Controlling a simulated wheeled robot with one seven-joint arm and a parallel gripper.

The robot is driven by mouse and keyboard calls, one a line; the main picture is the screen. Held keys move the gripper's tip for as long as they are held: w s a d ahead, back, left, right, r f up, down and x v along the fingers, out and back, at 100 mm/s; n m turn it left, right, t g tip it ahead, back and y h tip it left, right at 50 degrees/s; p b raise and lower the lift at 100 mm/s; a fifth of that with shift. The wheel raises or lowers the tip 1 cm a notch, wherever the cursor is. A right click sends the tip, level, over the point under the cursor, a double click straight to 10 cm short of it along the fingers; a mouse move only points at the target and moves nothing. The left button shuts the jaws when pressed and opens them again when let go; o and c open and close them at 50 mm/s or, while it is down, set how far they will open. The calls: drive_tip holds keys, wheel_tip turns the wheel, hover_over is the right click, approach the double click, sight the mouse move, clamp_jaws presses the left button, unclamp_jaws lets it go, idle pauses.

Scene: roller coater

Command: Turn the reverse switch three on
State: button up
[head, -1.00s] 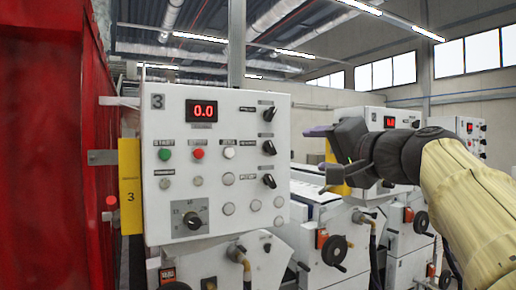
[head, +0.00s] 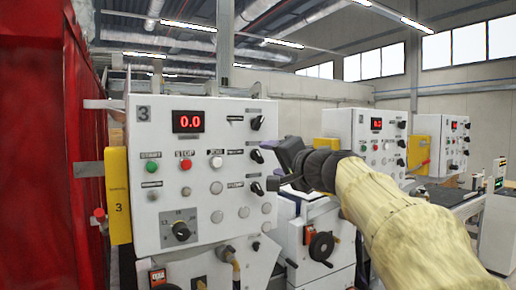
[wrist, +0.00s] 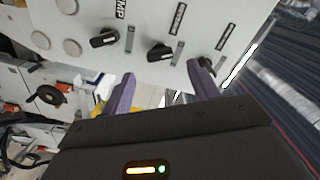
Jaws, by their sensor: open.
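The white control panel (head: 205,215) marked 3 stands ahead in the head view, with a red 0.0 display. Three black rotary switches run down its right side: top (head: 257,122), middle (head: 256,155) and bottom (head: 257,188). My gripper (head: 278,168) is open and empty, at the panel's right edge near the lower two switches. In the wrist view its fingers (wrist: 162,77) point at the panel, with the middle switch (wrist: 160,52) between them and the top switch (wrist: 205,66) by the right fingertip. Contact is unclear.
A red wall (head: 40,150) stands close on the left, beside a yellow box (head: 117,195) with a red button. Lower left on the panel is a selector dial (head: 181,231). More machines with similar panels (head: 365,145) stand behind on the right.

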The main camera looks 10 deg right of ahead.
sight(261, 157)
drive_tip(key=p+x, duration=0.2)
drive_tip(key=x, duration=0.2)
drive_tip(key=shift+w+a+r, duration=0.1)
drive_tip(key=shift+w+r, duration=0.05)
drive_tip(key=shift+w, duration=0.15)
drive_tip(key=shift+w+a, duration=0.2)
drive_tip(key=shift+w, duration=0.45)
drive_tip(key=shift+s, duration=0.1)
drive_tip(key=shift+f, duration=0.2)
drive_tip(key=c, duration=1)
